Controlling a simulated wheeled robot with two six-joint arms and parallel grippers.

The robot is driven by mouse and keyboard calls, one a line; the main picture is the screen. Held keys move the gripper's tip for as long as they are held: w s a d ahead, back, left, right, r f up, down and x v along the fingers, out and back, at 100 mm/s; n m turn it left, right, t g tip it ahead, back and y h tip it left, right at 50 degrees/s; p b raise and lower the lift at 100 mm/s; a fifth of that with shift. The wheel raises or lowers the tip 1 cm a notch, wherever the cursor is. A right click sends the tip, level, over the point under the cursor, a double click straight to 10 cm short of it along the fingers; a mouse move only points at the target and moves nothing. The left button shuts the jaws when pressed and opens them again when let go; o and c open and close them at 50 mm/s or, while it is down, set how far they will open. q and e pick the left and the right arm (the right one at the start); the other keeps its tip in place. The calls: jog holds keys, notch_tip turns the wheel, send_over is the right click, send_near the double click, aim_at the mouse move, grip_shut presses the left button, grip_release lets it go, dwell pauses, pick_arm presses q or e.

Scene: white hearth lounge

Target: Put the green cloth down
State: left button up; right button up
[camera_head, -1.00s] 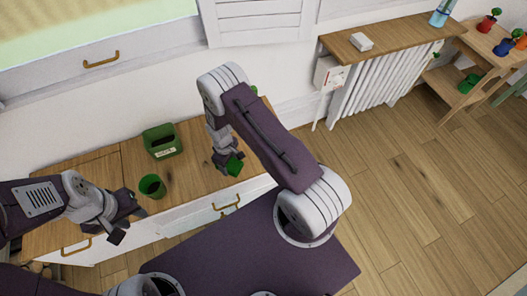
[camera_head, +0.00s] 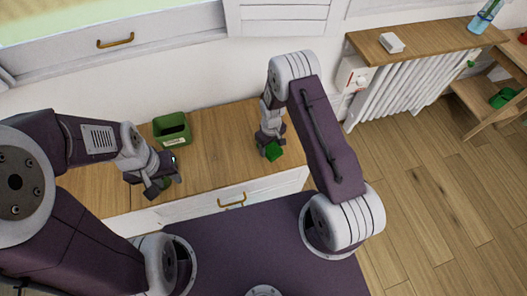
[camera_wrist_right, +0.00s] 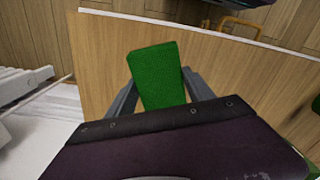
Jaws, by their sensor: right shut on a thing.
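The green cloth (camera_head: 274,153) is a small folded block held between the fingers of my right gripper (camera_head: 270,145). In the right wrist view the cloth (camera_wrist_right: 158,75) sticks out between the two fingers, over the wooden cabinet top (camera_head: 225,150). I cannot tell whether it touches the top. My left gripper (camera_head: 163,186) is over the left part of the cabinet top, its fingers apart.
A green bin (camera_head: 172,129) with a label stands at the back of the cabinet top. The wood between the bin and my right gripper is clear. A radiator (camera_head: 407,88) under a wooden shelf (camera_head: 430,42) is to the right, with open floor before it.

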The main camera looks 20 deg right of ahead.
jog(key=w+a+f, duration=0.2)
jog(key=shift+w+a+b, duration=0.1)
jog(key=shift+w+b, duration=0.2)
jog(key=shift+w, duration=0.05)
notch_tip(320, 180, down, 4)
jog(key=shift+s+r+b, duration=0.1)
jog(key=shift+b, duration=0.5)
jog(key=shift+f, duration=0.25)
jog(key=o, duration=1.3)
